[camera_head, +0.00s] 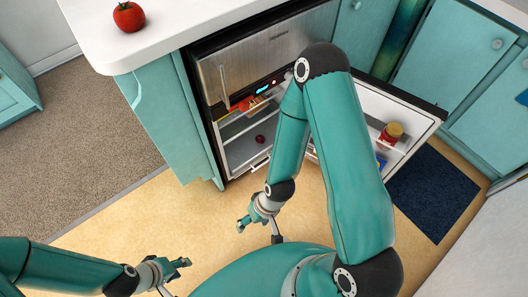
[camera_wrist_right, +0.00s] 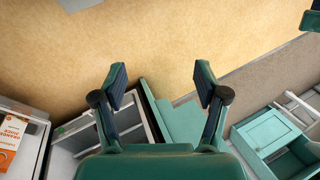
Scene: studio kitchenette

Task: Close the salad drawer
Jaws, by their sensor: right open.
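The fridge (camera_head: 222,128) stands open under the counter, its door (camera_head: 410,112) swung out to the right. The salad drawer (camera_head: 259,163) is low in the fridge, with a pale front edge; my right arm covers part of it, and I cannot tell how far out it is. A dark red round item (camera_head: 260,139) shows inside the fridge. My right gripper (camera_head: 260,232) is open and empty, in front of the fridge over the floor and apart from the drawer; its fingers also show in the right wrist view (camera_wrist_right: 160,80). My left gripper (camera_head: 174,277) is open and empty at the lower left.
An orange-and-white carton (camera_wrist_right: 12,138) shows at the left of the wrist view. A tomato (camera_head: 128,16) sits on the white counter (camera_head: 170,30). A dark mat (camera_head: 432,190) lies right of the door. Floor before the fridge is clear.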

